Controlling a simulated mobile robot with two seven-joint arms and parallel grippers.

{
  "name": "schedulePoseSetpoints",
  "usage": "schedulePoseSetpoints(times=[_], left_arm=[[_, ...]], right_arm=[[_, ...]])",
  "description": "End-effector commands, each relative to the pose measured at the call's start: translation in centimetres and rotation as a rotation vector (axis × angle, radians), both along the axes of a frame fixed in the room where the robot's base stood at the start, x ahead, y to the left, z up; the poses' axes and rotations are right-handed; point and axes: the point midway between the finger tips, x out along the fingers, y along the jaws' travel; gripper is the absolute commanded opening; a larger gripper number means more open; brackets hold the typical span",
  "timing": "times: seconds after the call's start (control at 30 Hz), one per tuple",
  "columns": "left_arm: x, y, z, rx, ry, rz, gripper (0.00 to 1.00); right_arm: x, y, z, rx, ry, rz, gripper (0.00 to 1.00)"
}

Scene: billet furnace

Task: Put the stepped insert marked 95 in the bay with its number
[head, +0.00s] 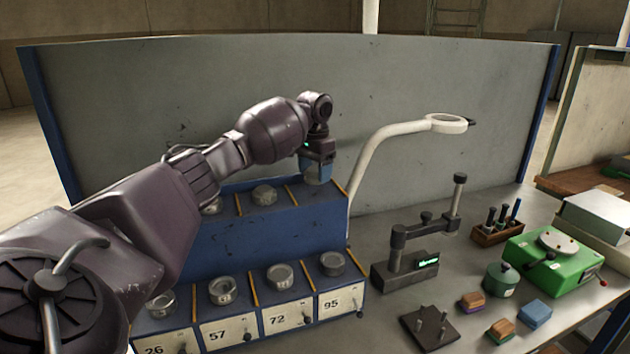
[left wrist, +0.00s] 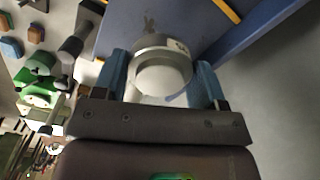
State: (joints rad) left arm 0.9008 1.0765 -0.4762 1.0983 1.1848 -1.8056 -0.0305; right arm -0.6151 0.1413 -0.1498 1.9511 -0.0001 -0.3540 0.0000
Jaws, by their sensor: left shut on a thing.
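My left gripper (head: 318,172) is above the right end of the blue rack's upper tier (head: 318,212). In the left wrist view its blue fingers (left wrist: 166,90) are shut on a round metal stepped insert (left wrist: 160,62); a small label shows at its edge, but its number is too small to read. The bay marked 95 (head: 334,304) is at the right end of the rack's lower front row, with a dark round piece (head: 332,263) on top. Whether the held insert touches the upper tier is hidden. My right gripper is not in view.
Bays 26 (head: 156,350), 57 (head: 228,334) and 72 (head: 287,317) have round metal pieces above their labels. A white magnifier arm (head: 385,140) rises right of the rack. A dark gauge stand (head: 405,262), green device (head: 555,262) and small blocks stand further right.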

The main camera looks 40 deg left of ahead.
Motion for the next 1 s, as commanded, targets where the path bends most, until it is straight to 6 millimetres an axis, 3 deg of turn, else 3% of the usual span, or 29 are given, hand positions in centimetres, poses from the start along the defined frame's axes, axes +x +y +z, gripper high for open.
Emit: schedulePoseSetpoints(times=[0.2, 0.6, 0.63, 0.7, 1.0], left_arm=[[0.0, 0.0, -2.7, 0.0, 0.001, 0.0, 0.19], [0.0, 0.0, -3.1, 0.0, -0.001, -0.001, 0.19], [0.0, 0.0, -3.3, 0.0, 0.001, -0.001, 0.68], [0.0, 0.0, -3.3, 0.0, 0.001, -0.001, 0.76], [0.0, 0.0, -3.1, 0.0, 0.001, 0.0, 0.76]], right_arm=[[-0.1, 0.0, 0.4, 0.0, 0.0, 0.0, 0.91], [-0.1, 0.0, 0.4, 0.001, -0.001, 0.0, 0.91], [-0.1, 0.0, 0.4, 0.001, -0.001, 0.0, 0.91], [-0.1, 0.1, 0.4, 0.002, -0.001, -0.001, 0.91], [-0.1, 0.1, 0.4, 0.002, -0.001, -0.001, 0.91]])
